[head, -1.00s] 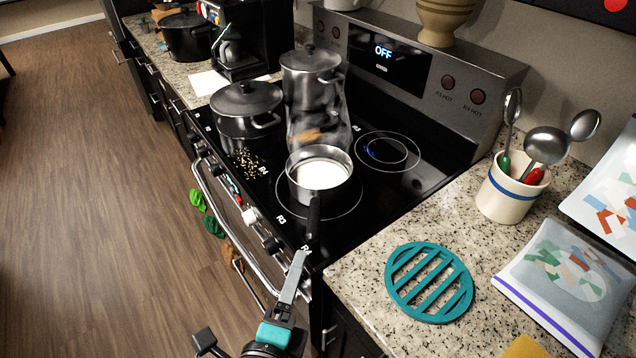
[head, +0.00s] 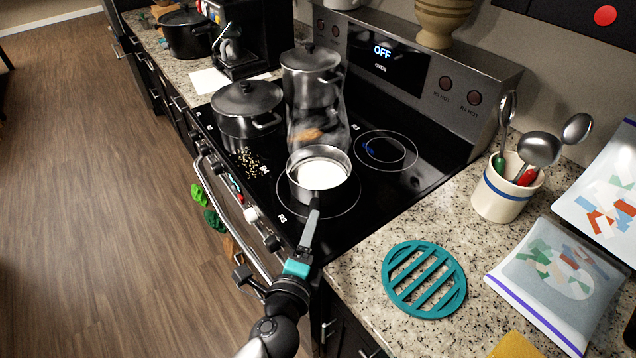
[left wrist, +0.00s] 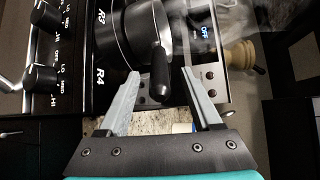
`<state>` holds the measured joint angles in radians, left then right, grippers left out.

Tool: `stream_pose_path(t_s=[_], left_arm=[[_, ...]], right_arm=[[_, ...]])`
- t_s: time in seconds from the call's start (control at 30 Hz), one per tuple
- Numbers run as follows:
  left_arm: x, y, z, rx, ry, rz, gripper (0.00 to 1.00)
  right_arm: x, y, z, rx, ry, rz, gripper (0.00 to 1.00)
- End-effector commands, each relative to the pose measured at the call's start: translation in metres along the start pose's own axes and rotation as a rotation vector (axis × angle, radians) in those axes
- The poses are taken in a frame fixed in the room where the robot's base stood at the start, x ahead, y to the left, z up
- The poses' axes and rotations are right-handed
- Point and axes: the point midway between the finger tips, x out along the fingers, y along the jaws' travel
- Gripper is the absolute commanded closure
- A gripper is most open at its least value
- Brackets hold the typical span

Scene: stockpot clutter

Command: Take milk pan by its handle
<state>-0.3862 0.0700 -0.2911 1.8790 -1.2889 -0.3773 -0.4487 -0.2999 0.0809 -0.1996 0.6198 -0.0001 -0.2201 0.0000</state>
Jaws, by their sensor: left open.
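The milk pan (head: 320,172) is a small steel pan with white milk in it. It sits on the front right burner of the black stove. Its black handle (left wrist: 160,74) points toward me; in the head view my gripper partly covers it. My left gripper (head: 314,212) is open at the handle's end. In the left wrist view the two grey fingers of the left gripper (left wrist: 160,74) stand apart, with the handle's end showing between them. I cannot tell whether either finger touches it. My right gripper is not in view.
Two lidded pots, one black (head: 248,108) and one tall steel (head: 311,76), stand behind the pan. A teal trivet (head: 424,279), a utensil crock (head: 505,190) and a zip bag (head: 556,283) lie or stand on the right counter. Stove knobs (head: 252,214) line the front edge.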

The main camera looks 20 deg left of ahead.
Motion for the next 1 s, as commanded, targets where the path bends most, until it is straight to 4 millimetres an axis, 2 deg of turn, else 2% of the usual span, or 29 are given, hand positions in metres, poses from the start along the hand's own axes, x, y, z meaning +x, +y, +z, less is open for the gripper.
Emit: stream_pose_path(t_s=[0.2,0.57,1.0], left_arm=[[0.026,0.0,0.0,-0.001,0.0,-0.002,0.34],[0.033,0.001,0.0,-0.002,0.001,0.0,0.34],[0.032,0.001,0.0,-0.002,0.001,0.0,0.84]], right_arm=[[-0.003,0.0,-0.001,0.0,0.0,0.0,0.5],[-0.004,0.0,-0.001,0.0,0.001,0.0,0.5],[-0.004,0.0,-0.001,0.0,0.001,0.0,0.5]])
